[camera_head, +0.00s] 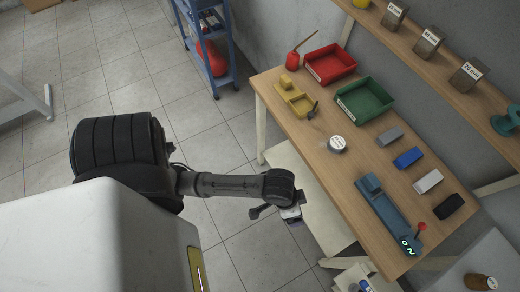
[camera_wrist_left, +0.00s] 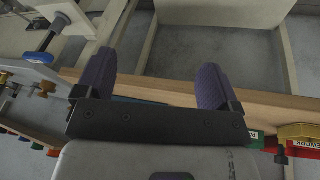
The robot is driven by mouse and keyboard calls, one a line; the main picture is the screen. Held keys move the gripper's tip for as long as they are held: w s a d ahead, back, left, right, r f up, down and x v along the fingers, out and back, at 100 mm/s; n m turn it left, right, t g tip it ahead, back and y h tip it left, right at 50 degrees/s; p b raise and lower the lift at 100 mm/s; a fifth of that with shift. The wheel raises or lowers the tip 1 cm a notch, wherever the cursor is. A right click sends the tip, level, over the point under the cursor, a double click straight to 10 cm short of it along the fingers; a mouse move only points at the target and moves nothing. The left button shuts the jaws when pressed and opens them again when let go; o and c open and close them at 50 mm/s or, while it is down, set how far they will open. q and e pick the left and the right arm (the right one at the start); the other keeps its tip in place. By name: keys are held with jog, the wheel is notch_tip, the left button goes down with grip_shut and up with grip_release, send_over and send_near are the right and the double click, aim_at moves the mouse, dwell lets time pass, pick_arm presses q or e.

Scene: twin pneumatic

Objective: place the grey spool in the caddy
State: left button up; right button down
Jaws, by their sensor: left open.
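No object is clearly a grey spool. A grey block (camera_head: 389,136) lies right of the green bin on the wooden table, and a round piece with a white label (camera_head: 337,144) sits near the table's middle. Which one the task means, I cannot tell. My left gripper (camera_head: 278,214) is off the table's left edge, apart from these things. In the left wrist view its two purple fingers (camera_wrist_left: 153,80) are spread with nothing between them. My right gripper is not in view.
On the table (camera_head: 300,147) stand a red bin (camera_head: 331,63), a green bin (camera_head: 364,99), blue, white and black blocks, and a blue device (camera_head: 388,212) with a lit display. A shelf (camera_head: 432,65) with labelled boxes runs behind. A blue rack (camera_head: 207,45) stands at the back.

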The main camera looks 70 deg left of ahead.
pick_arm(q)
jog(key=s+a, duration=0.1)
jog(key=s, duration=0.2)
jog(key=s+a+y, duration=0.1)
jog(key=s+a, duration=0.1)
jog(key=s, duration=0.1)
jog(key=s+a+y, duration=0.1)
jog(key=s+a, duration=0.1)
jog(key=shift+s+r+m, duration=0.3)
jog(key=shift+s+r, duration=0.05)
jog(key=shift+s, duration=0.05)
jog(key=shift+d, duration=0.1)
